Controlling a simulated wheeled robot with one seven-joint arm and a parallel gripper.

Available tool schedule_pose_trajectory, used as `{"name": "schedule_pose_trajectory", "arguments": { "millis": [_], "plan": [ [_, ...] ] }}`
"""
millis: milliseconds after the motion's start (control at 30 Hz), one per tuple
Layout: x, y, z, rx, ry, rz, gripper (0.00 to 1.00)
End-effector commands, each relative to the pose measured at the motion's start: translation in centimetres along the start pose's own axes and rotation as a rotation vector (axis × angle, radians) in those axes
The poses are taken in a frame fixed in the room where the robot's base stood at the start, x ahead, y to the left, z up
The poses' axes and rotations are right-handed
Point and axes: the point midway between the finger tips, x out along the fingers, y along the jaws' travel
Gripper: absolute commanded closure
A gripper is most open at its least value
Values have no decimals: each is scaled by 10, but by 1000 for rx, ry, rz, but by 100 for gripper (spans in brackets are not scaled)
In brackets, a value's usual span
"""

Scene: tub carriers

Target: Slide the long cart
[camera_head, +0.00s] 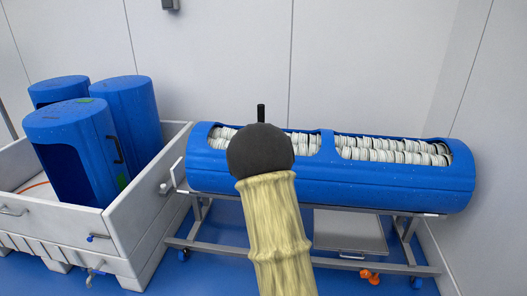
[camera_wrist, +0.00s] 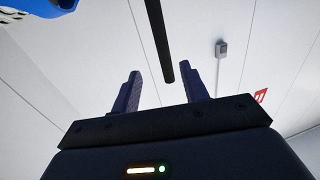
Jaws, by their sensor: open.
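The long cart (camera_head: 330,186) is a long blue tub lying on a grey metal frame (camera_head: 290,261) with blue wheels, against the back wall. Two openings in its top show rows of white discs. My gripper's fingers (camera_wrist: 160,72) are apart and empty in the wrist view, aimed at the wall. In the head view my dark wrist and yellow-sleeved arm cover part of the cart's left half and hide the fingers. A bit of blue with white, likely the cart, shows at the wrist view's top left. A dark rod crosses between the fingers there; whether they touch it is unclear.
A grey-white crate (camera_head: 150,226) with upright blue tubs (camera_head: 78,150) stands left, close to the cart's left end. A grey panel (camera_head: 350,232) and an orange item (camera_head: 370,276) are low at the cart's frame. A wall is close on the right.

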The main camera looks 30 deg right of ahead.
Motion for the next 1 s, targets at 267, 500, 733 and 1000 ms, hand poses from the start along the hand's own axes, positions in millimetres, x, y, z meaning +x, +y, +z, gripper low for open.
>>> {"name": "schedule_pose_trajectory", "arguments": {
  "millis": [267,500,733,1000],
  "plan": [
    [-34,-26,18,15,-190,-41,55],
    [-142,-78,63,-21,-610,-167,55],
    [-286,-100,98,-153,-1014,-310,55],
    [-399,-86,114,-308,-1295,-397,55]
  ]
}}
